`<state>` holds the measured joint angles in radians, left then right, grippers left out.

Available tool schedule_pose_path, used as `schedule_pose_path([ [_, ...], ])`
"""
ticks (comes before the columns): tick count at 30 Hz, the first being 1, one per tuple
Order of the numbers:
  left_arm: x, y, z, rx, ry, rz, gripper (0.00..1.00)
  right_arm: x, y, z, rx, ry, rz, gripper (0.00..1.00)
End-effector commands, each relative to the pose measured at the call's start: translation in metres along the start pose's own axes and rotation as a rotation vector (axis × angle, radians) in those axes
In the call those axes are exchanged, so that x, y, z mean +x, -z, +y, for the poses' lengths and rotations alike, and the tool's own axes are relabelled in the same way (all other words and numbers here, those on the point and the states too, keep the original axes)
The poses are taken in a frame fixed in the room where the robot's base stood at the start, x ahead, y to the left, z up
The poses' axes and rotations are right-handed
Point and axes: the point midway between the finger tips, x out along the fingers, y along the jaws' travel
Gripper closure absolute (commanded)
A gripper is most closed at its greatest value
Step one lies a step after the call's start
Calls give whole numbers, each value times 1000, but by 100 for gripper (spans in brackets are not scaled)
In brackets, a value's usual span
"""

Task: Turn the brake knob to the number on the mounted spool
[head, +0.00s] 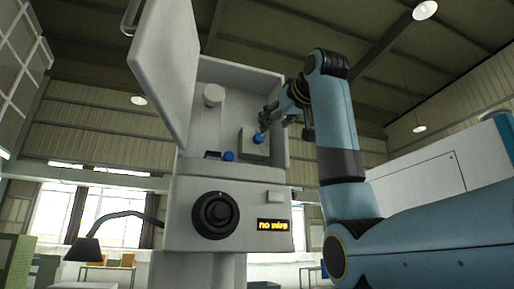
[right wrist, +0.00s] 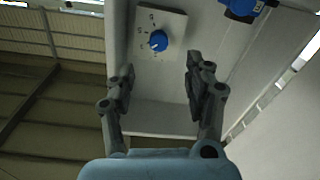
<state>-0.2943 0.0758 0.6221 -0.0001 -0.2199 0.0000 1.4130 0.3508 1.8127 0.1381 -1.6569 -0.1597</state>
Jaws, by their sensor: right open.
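The blue brake knob (right wrist: 158,41) sits on a pale square plate with small dark marks around it in the right wrist view. The marks are too small to read. In the head view the knob (head: 258,138) is on a box inside the open cabinet. My right gripper (right wrist: 158,72) is open and empty, its fingers spread just short of the knob, one to each side in the picture. It also shows in the head view (head: 267,117). A white cylinder (head: 213,96), perhaps the spool, is in the cabinet; no number shows on it. My left gripper is out of view.
The cabinet door (head: 165,60) stands open at left. A blue and black part (head: 228,156) is on the cabinet floor; a blue part (right wrist: 240,8) shows in the wrist view. A black round wheel (head: 215,215) and a display (head: 273,225) reading "no wire" are below.

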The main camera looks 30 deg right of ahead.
Motion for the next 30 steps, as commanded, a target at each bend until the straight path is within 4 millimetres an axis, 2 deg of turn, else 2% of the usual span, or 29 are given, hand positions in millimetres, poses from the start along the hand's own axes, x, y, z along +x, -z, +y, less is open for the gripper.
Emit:
schedule_pose_path([
  [4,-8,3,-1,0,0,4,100,15,5,2,1,-1,2,47],
  [12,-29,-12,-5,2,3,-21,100,70,6,2,2,-1,0,47],
  [18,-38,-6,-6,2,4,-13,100,96,6,2,2,-1,4,47],
  [23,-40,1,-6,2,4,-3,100,104,4,2,2,-1,6,47],
  [30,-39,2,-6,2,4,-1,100,105,4,2,2,-2,5,48],
])
